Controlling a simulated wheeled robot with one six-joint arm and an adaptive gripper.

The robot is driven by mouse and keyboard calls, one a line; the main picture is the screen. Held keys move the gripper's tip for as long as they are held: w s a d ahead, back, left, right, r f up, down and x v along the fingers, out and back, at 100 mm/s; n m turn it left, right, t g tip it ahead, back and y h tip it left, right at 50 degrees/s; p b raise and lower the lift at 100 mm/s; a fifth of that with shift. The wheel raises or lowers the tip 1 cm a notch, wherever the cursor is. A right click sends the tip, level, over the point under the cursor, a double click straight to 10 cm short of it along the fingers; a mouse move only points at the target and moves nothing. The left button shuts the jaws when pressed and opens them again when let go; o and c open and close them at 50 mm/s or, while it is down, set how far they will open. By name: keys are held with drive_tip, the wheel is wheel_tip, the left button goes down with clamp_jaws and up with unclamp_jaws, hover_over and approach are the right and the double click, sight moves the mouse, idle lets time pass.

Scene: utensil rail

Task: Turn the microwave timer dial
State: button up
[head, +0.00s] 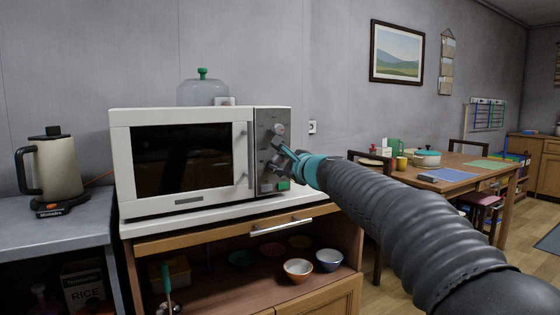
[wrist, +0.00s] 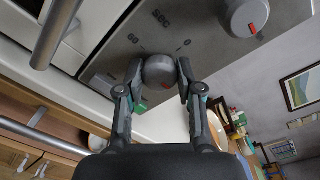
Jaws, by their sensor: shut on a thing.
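The white microwave (head: 215,112) stands on the counter with its door shut. Its grey control panel (head: 264,118) carries an upper knob (head: 278,129) and a lower dial. In the wrist view the lower dial (wrist: 159,70) is a round grey dial with a red mark, beside printed "SEC", "60" and "0", so it looks like the timer. My gripper (head: 279,157) reaches the panel from the right, and its two fingers (wrist: 159,76) are shut on opposite sides of this dial. In the head view the gripper mostly hides the dial. The upper knob (wrist: 242,17), also with a red mark, is clear of the fingers.
The vertical door handle (head: 250,155) is just left of the panel. A green button (head: 284,186) sits below the gripper. A kettle (head: 54,170) is at left, and a dining table (head: 455,171) at right.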

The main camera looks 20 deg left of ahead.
drive_tip(key=shift+f+m, duration=0.1)
drive_tip(key=shift+m, duration=0.4)
drive_tip(key=o, duration=1.2)
drive_tip(key=shift+c, duration=0.2)
drive_tip(key=v, duration=1.2)
drive_tip(key=shift+n, duration=0.3)
